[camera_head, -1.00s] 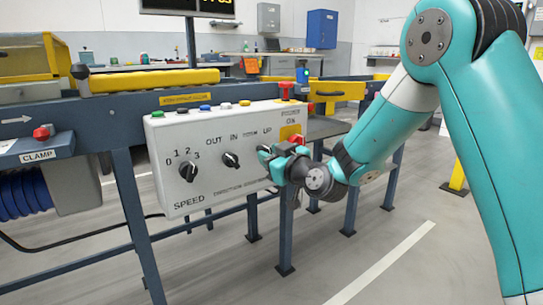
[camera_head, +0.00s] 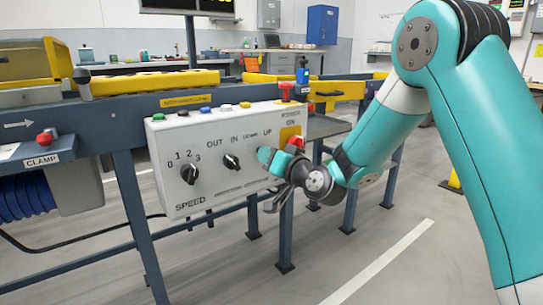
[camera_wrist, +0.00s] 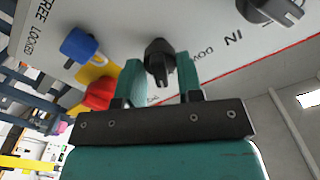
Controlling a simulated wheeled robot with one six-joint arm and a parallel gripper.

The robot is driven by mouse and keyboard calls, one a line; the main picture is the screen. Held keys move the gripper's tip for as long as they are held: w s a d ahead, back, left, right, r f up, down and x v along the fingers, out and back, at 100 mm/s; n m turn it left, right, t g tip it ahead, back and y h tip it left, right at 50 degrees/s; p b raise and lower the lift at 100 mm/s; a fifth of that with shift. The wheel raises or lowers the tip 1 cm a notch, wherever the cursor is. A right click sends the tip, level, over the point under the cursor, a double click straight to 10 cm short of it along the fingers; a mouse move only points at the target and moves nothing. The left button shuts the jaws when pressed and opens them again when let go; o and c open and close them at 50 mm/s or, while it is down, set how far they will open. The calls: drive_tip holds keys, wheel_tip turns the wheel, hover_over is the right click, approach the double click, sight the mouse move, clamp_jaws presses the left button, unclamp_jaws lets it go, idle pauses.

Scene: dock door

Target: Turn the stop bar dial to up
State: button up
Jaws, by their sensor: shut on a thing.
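The stop bar dial (camera_wrist: 158,62) is a black knob on the white control panel (camera_head: 215,185). In the wrist view it stands between the two teal fingers of my gripper (camera_wrist: 160,78), with DOWN printed beside it. In the head view my gripper (camera_head: 268,158) is at the panel's right end, below the DOWN and UP labels, and covers this dial. The gripper is shut on the dial. I cannot tell exactly which label the dial points to.
The direction dial (camera_head: 231,161) and speed dial (camera_head: 189,173) sit to the left on the panel. A red knob (camera_wrist: 97,93) and a blue knob (camera_wrist: 80,45) are close beside my gripper. A red button (camera_head: 286,86) stands behind the panel's right end.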

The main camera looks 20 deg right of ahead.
idle(0.4)
drive_tip(key=o, duration=0.6)
drive_tip(key=shift+c, duration=0.2)
drive_tip(key=b+v, duration=1.4)
drive_tip(key=v, duration=0.3)
drive_tip(key=shift+s, duration=0.2)
drive_tip(key=shift+d, duration=0.1)
